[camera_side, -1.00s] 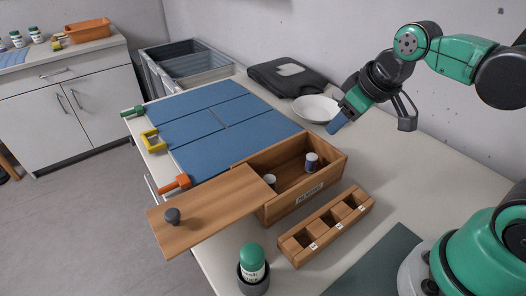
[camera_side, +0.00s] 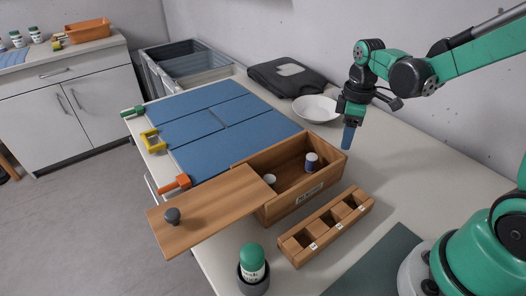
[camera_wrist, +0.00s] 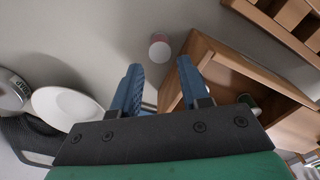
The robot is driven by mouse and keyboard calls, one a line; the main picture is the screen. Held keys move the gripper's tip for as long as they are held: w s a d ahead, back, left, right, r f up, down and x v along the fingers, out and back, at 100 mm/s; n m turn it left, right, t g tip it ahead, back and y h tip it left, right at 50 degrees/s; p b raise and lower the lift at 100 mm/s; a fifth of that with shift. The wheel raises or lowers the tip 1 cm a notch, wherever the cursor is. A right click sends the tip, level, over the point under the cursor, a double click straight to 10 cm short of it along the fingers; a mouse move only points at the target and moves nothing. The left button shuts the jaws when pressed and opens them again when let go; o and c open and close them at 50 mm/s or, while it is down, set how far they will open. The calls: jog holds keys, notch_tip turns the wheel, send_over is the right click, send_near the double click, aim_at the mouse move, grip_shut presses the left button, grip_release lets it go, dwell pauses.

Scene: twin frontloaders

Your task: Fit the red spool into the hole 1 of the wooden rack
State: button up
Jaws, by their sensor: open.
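A small spool with a pale face and a reddish-pink edge (camera_wrist: 159,48) stands on the table beside the wooden box in the wrist view. I take it for the red spool; I cannot make it out in the side view. My gripper (camera_side: 347,144) points down beyond the box's right corner. In the wrist view its blue fingers (camera_wrist: 160,66) are open and empty, with the spool ahead of the gap between them. The wooden rack (camera_side: 319,242) stands in front of the box, with square holes and small labels I cannot read. Part of it shows in the wrist view (camera_wrist: 270,27).
A white plate (camera_side: 316,108) stands behind. A green-capped bottle (camera_side: 251,258) is in front.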

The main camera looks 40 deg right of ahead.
jog(key=shift+f, duration=2.95)
grip_shut()
